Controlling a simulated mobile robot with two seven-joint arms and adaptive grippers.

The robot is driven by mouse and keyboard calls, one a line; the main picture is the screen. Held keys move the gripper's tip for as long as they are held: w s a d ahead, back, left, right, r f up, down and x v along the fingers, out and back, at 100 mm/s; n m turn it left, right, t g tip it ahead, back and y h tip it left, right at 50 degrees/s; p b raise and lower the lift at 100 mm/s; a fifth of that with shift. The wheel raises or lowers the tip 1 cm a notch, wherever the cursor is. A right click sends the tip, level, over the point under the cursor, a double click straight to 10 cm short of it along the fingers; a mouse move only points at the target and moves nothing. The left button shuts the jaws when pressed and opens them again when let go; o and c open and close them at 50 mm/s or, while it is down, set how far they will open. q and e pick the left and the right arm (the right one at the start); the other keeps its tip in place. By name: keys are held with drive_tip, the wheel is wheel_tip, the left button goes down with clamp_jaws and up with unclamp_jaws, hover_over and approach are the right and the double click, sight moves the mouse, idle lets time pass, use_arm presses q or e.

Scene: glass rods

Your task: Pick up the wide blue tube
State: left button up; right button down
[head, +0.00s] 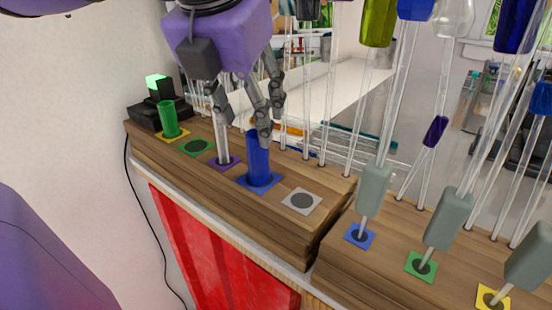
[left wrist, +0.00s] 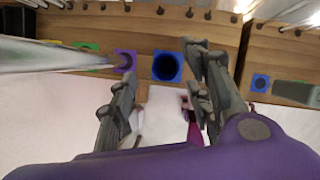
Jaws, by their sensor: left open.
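The wide blue tube (head: 258,165) stands upright on the blue square of the wooden block. In the left wrist view its dark round mouth (left wrist: 167,67) shows from above, inside the blue square. My left gripper (head: 246,125) is open and empty, its fingers pointing down near the tube's top. One finger overlaps the tube's upper end in the head view; I cannot tell whether it touches. In the left wrist view the mouth lies between and slightly beyond the fingertips (left wrist: 160,78). My right gripper is not in view.
A clear rod (head: 223,145) stands on the purple square beside the tube. A green tube (head: 168,118) stands on the yellow square at left. The grey square (head: 302,201) is empty. Several glass rods with grey sleeves (head: 373,190) stand on the right block.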

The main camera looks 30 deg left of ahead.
sight(256, 148)
use_arm(q)
drive_tip(key=f, duration=0.2)
drive_tip(key=shift+s+f, duration=0.2)
drive_tip(key=shift+f, duration=0.1)
drive_tip(key=x, duration=0.3)
drive_tip(key=shift+w+d+f, duration=0.2)
drive_tip(key=shift+d+f, duration=0.05)
drive_tip(key=shift+f, duration=0.1)
drive_tip(key=shift+w+f, duration=0.2)
drive_tip(key=shift+f, duration=0.25)
drive_tip(key=c, duration=1)
clamp_jaws()
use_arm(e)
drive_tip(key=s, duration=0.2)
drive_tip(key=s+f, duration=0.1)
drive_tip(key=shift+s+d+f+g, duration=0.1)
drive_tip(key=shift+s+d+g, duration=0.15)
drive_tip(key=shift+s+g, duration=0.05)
use_arm(q)
drive_tip(key=shift+r, duration=0.1)
